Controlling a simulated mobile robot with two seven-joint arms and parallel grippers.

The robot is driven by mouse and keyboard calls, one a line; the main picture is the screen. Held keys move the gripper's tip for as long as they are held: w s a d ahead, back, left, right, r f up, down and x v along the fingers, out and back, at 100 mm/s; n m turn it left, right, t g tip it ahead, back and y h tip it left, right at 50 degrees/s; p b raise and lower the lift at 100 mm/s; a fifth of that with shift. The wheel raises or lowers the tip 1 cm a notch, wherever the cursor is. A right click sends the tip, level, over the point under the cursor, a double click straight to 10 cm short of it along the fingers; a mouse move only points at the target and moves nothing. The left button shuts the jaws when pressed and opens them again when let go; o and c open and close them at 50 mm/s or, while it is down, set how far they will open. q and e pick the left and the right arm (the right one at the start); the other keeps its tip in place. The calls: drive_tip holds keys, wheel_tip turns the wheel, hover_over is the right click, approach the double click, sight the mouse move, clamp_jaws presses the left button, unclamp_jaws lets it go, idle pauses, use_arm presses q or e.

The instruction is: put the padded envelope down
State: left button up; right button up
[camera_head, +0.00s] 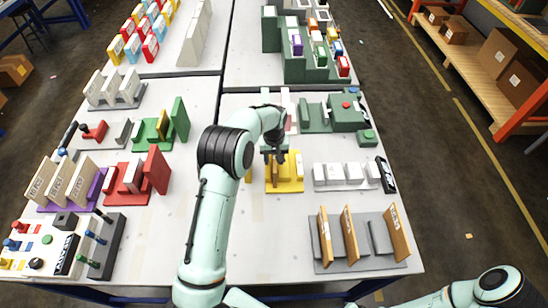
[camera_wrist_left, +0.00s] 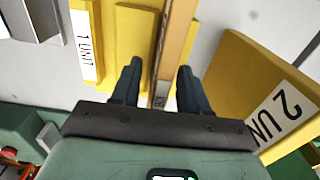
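The padded envelope looks to be the thin tan upright piece (camera_wrist_left: 173,45) between my left fingers in the left wrist view. It stands on edge in a yellow holder (camera_wrist_left: 120,35) with "1 UNIT" and "2 UN..." labels. In the head view the tan piece (camera_head: 274,172) shows just below my left gripper (camera_head: 274,155), inside the yellow holder (camera_head: 291,184). My left gripper (camera_wrist_left: 160,88) points down with its fingers apart, one on each side of the tan piece, and gaps show beside it. The right arm shows at the bottom right; its gripper is out of view.
A grey rack (camera_head: 365,262) with upright brown boards is in front to the right. White blocks (camera_head: 340,174) stand right of the yellow holder. A green machine (camera_head: 346,112) is behind. Red blocks (camera_head: 137,177) are to the left. Bare table lies in front of the yellow holder.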

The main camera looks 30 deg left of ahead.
use_arm(q)
drive_tip(key=shift+r, duration=0.1)
wheel_tip(320, 180, up, 12)
drive_tip(key=shift+f+p, duration=0.1)
drive_tip(key=shift+p, duration=0.3)
drive_tip(key=shift+r, duration=0.2)
idle(0.4)
